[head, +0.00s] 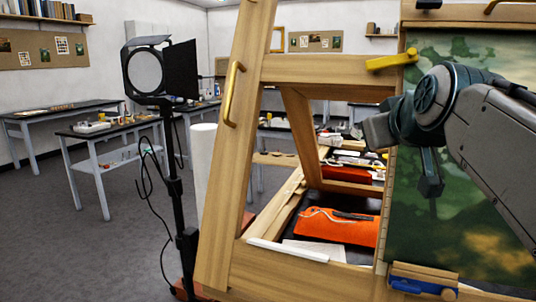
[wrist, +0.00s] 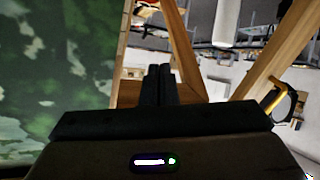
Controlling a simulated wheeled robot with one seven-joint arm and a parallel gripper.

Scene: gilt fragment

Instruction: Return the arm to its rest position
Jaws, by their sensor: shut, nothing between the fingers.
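My gripper (wrist: 159,68) shows in the wrist view with its two dark fingers together and nothing between them. My arm (head: 480,125) reaches in from the right in the head view, in front of a green painting (head: 405,230). I cannot make out the fingertips clearly there. In the wrist view the painting (wrist: 55,60) fills the left side, and wooden beams stand beyond the fingers.
An open wooden frame (head: 250,150) with a yellow handle (head: 232,94) stands left of the painting. A yellow clamp (head: 391,60) sits at its upper right. An orange cloth (head: 340,228) lies behind it.

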